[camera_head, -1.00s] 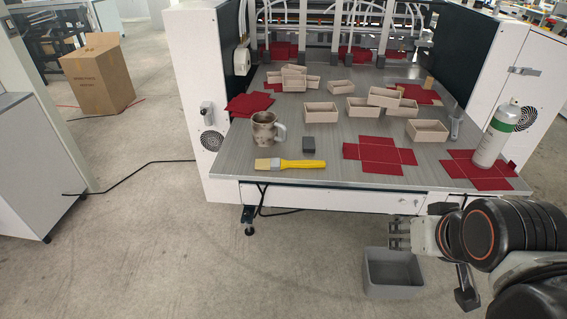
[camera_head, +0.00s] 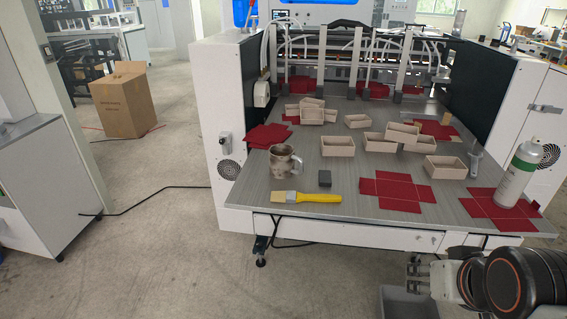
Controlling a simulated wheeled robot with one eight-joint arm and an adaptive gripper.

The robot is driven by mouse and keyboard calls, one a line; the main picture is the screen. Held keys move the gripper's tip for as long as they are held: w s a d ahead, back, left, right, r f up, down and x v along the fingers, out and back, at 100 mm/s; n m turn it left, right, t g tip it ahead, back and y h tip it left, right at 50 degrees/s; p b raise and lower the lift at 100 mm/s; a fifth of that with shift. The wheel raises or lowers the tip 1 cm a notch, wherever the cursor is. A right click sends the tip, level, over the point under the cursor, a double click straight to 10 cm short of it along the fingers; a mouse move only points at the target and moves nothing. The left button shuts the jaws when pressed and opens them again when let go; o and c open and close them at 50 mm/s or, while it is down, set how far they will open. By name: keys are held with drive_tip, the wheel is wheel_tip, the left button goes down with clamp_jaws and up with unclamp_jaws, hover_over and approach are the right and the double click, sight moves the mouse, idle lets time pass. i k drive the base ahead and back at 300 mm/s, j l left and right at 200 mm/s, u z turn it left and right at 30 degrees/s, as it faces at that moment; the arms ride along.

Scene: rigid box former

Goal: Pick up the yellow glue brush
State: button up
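The yellow glue brush (camera_head: 306,198) lies flat near the front edge of the grey machine table (camera_head: 348,212). Its pale bristles point left and its yellow handle points right. My gripper (camera_head: 413,274) is low at the right, in front of the table and below its top, well apart from the brush. Its fingers look spread with nothing between them, over a grey bin.
A mug (camera_head: 284,161) and a small dark block (camera_head: 325,178) stand just behind the brush. Red cut sheets (camera_head: 392,189), several beige boxes (camera_head: 445,167) and a spray can (camera_head: 519,174) occupy the right side. A grey bin (camera_head: 400,303) sits on the floor.

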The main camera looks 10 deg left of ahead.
sight(288, 197)
drive_tip(key=i+j+z, duration=0.15)
drive_tip(key=j, duration=0.3)
drive_tip(key=i+j+z, duration=0.15)
drive_tip(key=j, duration=0.3)
drive_tip(key=i+j+z, duration=0.15)
drive_tip(key=j, duration=0.3)
drive_tip(key=j+z, duration=0.15)
drive_tip(key=j, duration=0.3)
